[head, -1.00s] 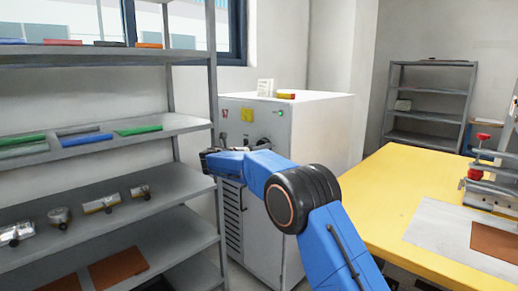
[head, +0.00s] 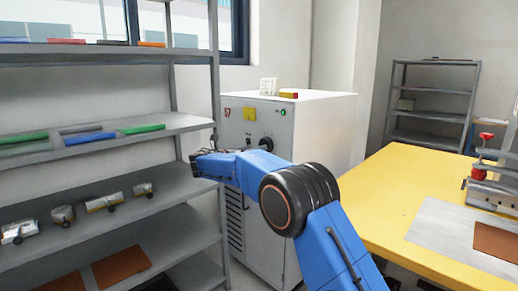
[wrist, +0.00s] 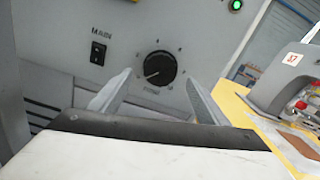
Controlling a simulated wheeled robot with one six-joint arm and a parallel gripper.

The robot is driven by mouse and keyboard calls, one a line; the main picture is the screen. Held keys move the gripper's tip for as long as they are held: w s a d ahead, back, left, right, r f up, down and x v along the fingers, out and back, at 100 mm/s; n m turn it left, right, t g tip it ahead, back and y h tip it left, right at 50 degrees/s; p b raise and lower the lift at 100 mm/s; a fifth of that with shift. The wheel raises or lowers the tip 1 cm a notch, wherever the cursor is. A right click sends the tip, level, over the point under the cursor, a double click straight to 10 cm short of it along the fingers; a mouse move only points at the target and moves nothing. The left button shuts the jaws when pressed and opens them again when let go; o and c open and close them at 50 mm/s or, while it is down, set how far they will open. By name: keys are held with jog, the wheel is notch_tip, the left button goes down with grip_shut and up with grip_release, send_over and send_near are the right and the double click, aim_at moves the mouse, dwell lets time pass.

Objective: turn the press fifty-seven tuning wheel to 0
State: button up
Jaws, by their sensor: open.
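The tuning wheel (wrist: 160,68) is a round black knob on the grey cabinet front, with small marks around it. A pale line on it seems to point lower left; the marks are too small to read. In the head view the black knob (head: 266,144) shows on the cabinet (head: 325,125), partly behind my arm. My gripper (wrist: 158,88) is open and empty, its two pale fingers pointing at the panel either side below the wheel, apart from it as far as I can tell.
A MAIN switch (wrist: 98,53) sits left of the wheel, and a green lamp (wrist: 236,5) at upper right. A press with a red-numbered label (wrist: 292,59) stands on the yellow table (head: 400,185). A grey shelf rack (head: 150,205) with parts stands close left.

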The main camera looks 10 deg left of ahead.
jog(key=v, duration=1.2)
jog(key=shift+s+a, duration=0.1)
jog(key=shift+a, duration=0.05)
jog(key=s+d+r+m+g+y, duration=0.1)
jog(key=s+d+m+g, duration=0.3)
jog(key=d, duration=1.2)
jog(key=s+d+r+m+g+y, duration=0.15)
jog(key=s+d+m, duration=0.35)
jog(key=d, duration=1.1)
jog(key=s+d+f+m+g, duration=0.1)
jog(key=s+d+m+g, duration=0.25)
jog(key=s+d, duration=0.6)
jog(key=s+d+f+m+g+y, duration=0.1)
jog(key=s+d+f+m+y, duration=0.25)
jog(key=s, duration=0.55)
jog(key=s+d+f+m+y, duration=0.1)
jog(key=s+d+f+m, duration=0.2)
jog(key=s+d+m, duration=0.35)
jog(key=s+f+m+y, duration=0.2)
jog(key=s+f+m, duration=0.2)
jog(key=s, duration=0.6)
jog(key=s+f+m+y, duration=0.2)
jog(key=s+f+m, duration=0.2)
jog(key=s, duration=0.6)
notch_tip(320, 180, down, 2)
jog(key=shift+s+f+t, duration=0.15)
jog(key=shift+s+t, duration=0.1)
jog(key=shift+t, duration=0.05)
